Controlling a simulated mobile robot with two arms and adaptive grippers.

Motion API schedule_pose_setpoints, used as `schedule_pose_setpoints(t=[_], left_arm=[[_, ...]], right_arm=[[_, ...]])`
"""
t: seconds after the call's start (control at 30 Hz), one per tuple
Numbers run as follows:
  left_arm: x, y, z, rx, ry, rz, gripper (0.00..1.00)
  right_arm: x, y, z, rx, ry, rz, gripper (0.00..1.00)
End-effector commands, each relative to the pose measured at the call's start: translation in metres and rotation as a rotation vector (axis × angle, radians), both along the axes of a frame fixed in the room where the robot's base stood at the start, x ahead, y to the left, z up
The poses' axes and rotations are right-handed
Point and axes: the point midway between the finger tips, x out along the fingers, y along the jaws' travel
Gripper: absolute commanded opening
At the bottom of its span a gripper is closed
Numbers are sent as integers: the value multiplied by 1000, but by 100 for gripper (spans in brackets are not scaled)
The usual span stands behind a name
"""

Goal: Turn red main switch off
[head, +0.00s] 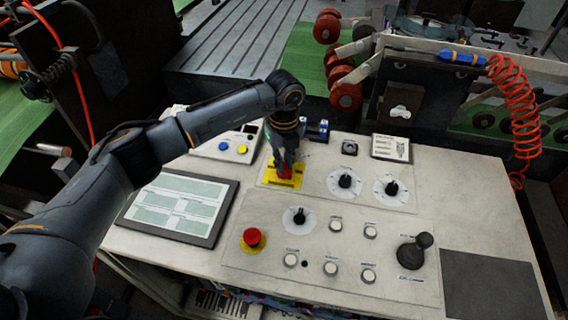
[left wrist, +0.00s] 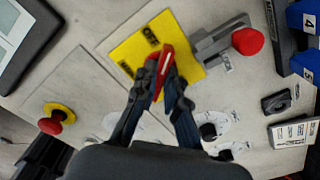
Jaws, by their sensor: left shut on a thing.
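The red main switch (head: 285,174) sits on a yellow plate (head: 269,181) near the back of the control panel (head: 320,215). In the left wrist view the red switch handle (left wrist: 167,54) stands out over the yellow plate (left wrist: 128,50), which has black lettering. My left gripper (head: 287,163) reaches down from above onto the switch. In the left wrist view its fingers (left wrist: 161,86) are closed on either side of the red handle. The fingers hide part of the handle in the head view. My right gripper is not in view.
A red mushroom button (head: 252,237) on a yellow ring stands in front. Black rotary knobs (head: 345,182), a joystick (head: 414,251) and a flat screen (head: 180,205) surround the switch. In the left wrist view a red ball knob (left wrist: 248,41) on a grey base is close by the plate.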

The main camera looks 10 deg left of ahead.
Motion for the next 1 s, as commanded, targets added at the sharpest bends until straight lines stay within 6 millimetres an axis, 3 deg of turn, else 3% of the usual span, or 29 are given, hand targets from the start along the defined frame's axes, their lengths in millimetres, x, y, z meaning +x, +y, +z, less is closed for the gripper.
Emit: schedule_pose_setpoints(t=[0.3, 0.83, 0.87, 0.9, 0.93, 1.0], left_arm=[[1, 0, 1, 0, -4, 112, 0], [1, 0, 2, -2, -4, 132, 0], [1, 0, 2, -2, -4, 132, 17], [1, 0, 2, -2, -4, 132, 25], [1, 0, 2, -1, -3, 132, 31], [1, 0, 1, -1, -3, 131, 34]], right_arm=[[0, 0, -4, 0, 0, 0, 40], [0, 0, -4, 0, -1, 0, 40], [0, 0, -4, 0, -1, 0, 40], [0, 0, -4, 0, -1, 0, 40], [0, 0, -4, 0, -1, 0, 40], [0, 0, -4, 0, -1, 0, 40]])
